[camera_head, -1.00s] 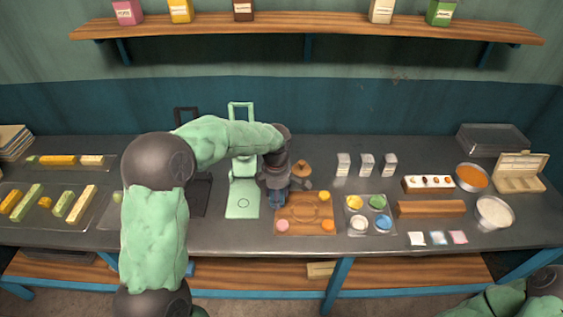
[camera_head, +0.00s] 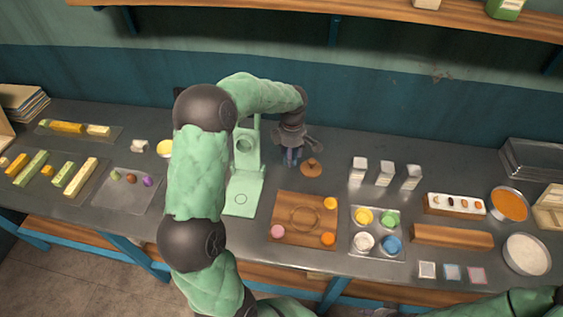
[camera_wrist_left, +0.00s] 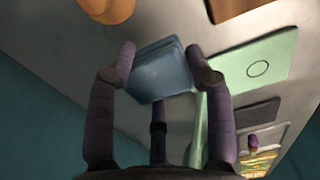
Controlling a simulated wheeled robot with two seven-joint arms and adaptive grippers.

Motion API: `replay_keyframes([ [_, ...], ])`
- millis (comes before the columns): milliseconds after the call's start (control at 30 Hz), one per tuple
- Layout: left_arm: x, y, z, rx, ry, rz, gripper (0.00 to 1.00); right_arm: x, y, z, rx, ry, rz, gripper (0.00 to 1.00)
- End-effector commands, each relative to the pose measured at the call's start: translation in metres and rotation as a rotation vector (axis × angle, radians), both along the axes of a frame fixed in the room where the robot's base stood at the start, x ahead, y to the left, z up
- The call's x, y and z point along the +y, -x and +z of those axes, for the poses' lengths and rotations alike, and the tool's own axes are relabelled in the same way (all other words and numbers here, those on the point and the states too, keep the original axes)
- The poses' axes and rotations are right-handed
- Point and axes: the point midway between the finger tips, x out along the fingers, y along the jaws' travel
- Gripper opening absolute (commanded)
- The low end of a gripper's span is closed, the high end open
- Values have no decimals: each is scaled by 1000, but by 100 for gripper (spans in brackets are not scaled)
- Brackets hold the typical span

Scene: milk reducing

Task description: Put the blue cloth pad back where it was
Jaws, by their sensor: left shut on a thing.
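My left gripper (camera_head: 292,160) is behind the wooden board, beside the green stand (camera_head: 243,190). In the left wrist view, its dark fingers (camera_wrist_left: 158,72) are closed on the blue cloth pad (camera_wrist_left: 160,78), which looks like a folded, layered block. In the head view the pad is mostly hidden by the gripper; only a bluish bit shows below it. I cannot tell whether the pad touches the counter. My right gripper is outside both views; only part of that arm shows at the lower right.
A brown wooden knob-like piece (camera_head: 312,168) sits just right of the gripper. The wooden board (camera_head: 290,206) holds pink and orange rounds. A tray of colored bowls (camera_head: 396,214) and several small white cartons (camera_head: 386,175) stand further right.

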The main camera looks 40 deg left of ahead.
Motion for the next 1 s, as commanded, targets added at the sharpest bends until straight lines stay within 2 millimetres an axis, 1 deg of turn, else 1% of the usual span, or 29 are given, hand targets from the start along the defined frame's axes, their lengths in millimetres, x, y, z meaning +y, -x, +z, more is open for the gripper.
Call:
replay_keyframes([
  [33,11,-2,-8,2,0,5,22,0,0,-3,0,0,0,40],
  [100,20,-4,-22,3,1,3,22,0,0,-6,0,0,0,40],
  [200,32,-7,-37,2,0,2,22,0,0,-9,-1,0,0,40],
  [300,41,-10,-47,0,0,2,22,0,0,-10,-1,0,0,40],
  [567,51,-12,-59,1,0,1,22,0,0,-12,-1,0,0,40],
  [633,55,-13,-66,1,0,2,22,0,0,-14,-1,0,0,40],
  [700,53,-13,-78,3,1,0,22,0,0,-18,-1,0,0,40],
  [800,54,-13,-91,2,1,1,22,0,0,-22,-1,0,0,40],
  [867,54,-13,-93,1,0,1,22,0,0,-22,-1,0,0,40],
  [1000,54,-13,-92,0,0,1,22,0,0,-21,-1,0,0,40],
])
